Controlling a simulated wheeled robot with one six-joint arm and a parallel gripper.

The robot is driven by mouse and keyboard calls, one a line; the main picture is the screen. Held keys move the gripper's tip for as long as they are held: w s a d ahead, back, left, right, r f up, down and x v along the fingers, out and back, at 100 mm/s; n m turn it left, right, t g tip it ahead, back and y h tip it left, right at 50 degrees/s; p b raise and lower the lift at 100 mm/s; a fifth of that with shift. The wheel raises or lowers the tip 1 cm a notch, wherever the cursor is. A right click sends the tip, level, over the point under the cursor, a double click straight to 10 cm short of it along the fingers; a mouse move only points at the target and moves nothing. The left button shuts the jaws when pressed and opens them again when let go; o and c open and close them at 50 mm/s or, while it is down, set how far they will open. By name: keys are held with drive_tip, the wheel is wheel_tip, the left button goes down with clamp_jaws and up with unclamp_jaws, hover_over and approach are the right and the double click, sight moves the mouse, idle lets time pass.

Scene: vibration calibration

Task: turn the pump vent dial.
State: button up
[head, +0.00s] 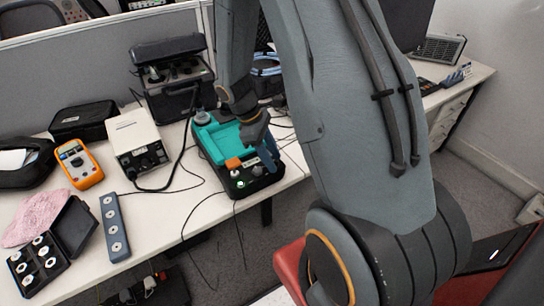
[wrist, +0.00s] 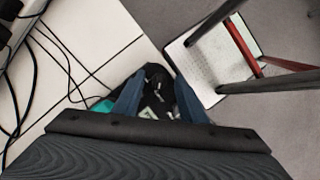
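The pump is a teal-topped unit (head: 228,140) with a black base, near the front edge of the white table in the head view. Its near end carries an orange block (head: 233,163), a pale knob (head: 257,170) and small green marks. I cannot tell for sure which control is the vent dial. My gripper (head: 268,158) is over this near end, pointing down and partly covering it. In the wrist view, my gripper's two blue fingers (wrist: 160,85) stand apart, with the black panel and small pale parts between and beyond them. Contact with a dial cannot be made out.
Cables run across the table around the pump. A white box instrument (head: 136,138), an orange multimeter (head: 79,163) and a grey strip with round sockets (head: 114,228) are to the left. A black case (head: 177,80) stands behind. A red chair (head: 290,268) is at the front.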

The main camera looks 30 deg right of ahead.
clamp_jaws()
drive_tip(key=m+g+y+p, duration=0.1)
drive_tip(key=m, duration=0.2)
drive_tip(key=shift+w+d+m, duration=0.1)
drive_tip(key=shift+d+m, duration=0.05)
drive_tip(key=shift+m, duration=0.25)
drive_tip(key=m+y, duration=0.1)
drive_tip(key=m, duration=0.3)
drive_tip(key=shift+d+m+g+y+p, duration=0.15)
drive_tip(key=shift+m+g+y+p, duration=0.15)
drive_tip(key=shift+y, duration=0.1)
drive_tip(key=m+y, duration=0.1)
drive_tip(key=m, duration=0.3)
drive_tip(key=shift+d+r+m+y+p, duration=0.1)
drive_tip(key=shift+d+m+y+p, duration=0.05)
drive_tip(key=shift+m+y+p, duration=0.2)
drive_tip(key=m+y, duration=0.1)
drive_tip(key=m, duration=0.1)
drive_tip(key=m+t+y, duration=0.1)
drive_tip(key=m, duration=0.1)
drive_tip(key=shift+d+m+p, duration=0.1)
drive_tip(key=shift+m+p, duration=0.25)
unclamp_jaws()
